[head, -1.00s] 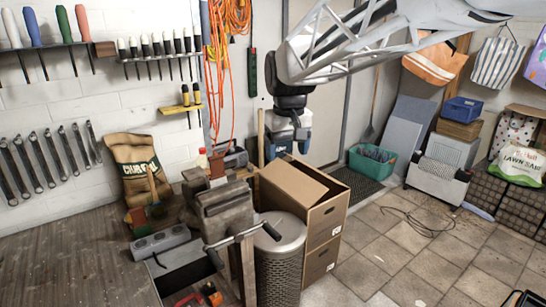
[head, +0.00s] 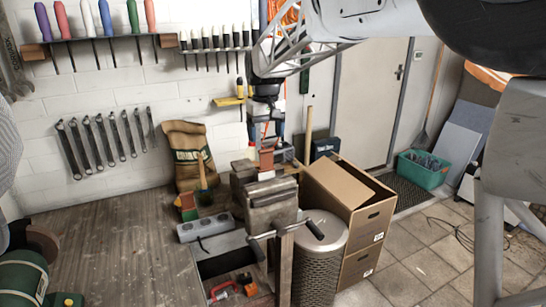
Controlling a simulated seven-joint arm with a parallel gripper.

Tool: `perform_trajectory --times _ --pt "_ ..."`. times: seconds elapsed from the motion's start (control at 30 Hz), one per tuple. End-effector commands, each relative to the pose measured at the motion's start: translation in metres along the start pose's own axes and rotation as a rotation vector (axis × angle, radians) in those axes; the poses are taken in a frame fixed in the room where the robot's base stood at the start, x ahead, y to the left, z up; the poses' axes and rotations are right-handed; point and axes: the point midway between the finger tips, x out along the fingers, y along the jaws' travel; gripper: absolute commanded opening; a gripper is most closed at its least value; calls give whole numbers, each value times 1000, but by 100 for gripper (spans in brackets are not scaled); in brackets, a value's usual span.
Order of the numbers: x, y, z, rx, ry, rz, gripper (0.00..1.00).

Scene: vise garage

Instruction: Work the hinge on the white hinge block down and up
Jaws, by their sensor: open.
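A grey metal vise (head: 270,205) stands at the front edge of the workbench. A small reddish-brown upright piece (head: 266,158) shows at its top, with a narrow pale strip (head: 266,176) just below. These may be the hinge and the white hinge block, but they are too small to be sure. My gripper (head: 264,140) points down from the arm, just above or behind the reddish piece in the picture. It is open. Its fingertips are small and partly lost against the clutter behind, and I cannot tell whether they touch anything.
The wooden bench top (head: 110,240) is largely clear left of the vise. A cardboard box (head: 350,205) and a mesh bin (head: 322,245) stand close right of the vise.

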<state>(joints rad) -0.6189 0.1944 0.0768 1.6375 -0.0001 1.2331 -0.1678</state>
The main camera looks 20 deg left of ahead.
Motion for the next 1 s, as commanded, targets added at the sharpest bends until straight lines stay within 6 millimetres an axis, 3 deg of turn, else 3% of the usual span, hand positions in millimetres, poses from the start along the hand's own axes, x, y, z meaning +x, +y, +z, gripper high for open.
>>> perform_trajectory --times 0.47,1.0 --pt "9 0 0 1 0 0 77" --pt "67 0 0 1 -1 0 77"
